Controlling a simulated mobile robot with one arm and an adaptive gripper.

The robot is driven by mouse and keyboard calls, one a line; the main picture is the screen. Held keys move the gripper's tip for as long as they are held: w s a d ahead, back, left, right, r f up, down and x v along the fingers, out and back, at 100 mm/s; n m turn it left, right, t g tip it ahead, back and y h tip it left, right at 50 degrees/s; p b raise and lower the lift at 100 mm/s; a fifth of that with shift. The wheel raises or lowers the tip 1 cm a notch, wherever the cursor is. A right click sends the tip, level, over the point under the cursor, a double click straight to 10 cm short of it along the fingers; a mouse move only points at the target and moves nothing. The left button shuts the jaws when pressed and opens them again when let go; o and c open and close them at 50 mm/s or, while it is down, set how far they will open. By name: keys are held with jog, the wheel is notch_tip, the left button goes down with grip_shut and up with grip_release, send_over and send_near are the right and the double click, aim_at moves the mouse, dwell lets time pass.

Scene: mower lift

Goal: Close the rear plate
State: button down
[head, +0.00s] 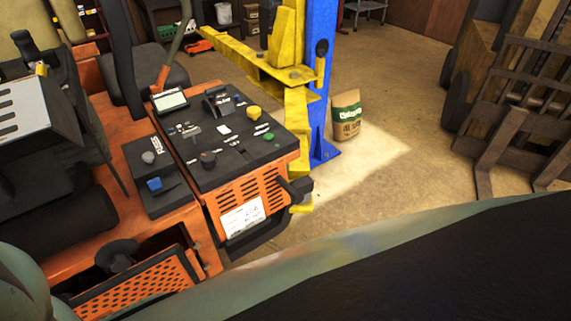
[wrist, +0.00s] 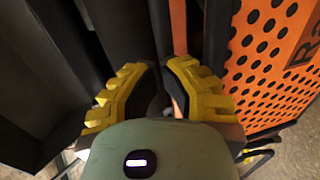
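The likely rear plate is an orange perforated panel (head: 132,285) at the lower left of the head view. It leans outward below a dark opening in the orange mower body (head: 205,270). In the wrist view an orange perforated panel (wrist: 270,60) with part of some dark lettering stands at the right. My gripper (wrist: 164,80) has yellow-backed fingers with dark pads. The gripper is not visible in the head view.
The mower's control panel (head: 220,130) and a black handle (head: 295,190) are above and right of the opening. A yellow lift arm (head: 297,115) and blue post (head: 320,80) stand behind. A paper bag (head: 346,115) and forklift (head: 510,110) are farther right, with open floor between.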

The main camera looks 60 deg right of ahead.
jog(key=shift+g+y, duration=0.3)
jog(key=shift+g, duration=0.5)
jog(key=shift+w+d+r+p, duration=0.1)
jog(key=shift+w+d, duration=0.2)
jog(key=shift+w, duration=0.4)
jog(key=shift+w+d+r+p, duration=0.15)
jog(key=shift+w+d, duration=0.15)
jog(key=shift+w, duration=0.4)
jog(key=shift+w+d+f+p, duration=0.1)
jog(key=shift+w+d, duration=0.2)
jog(key=shift+w, duration=0.4)
jog(key=shift+r, duration=0.1)
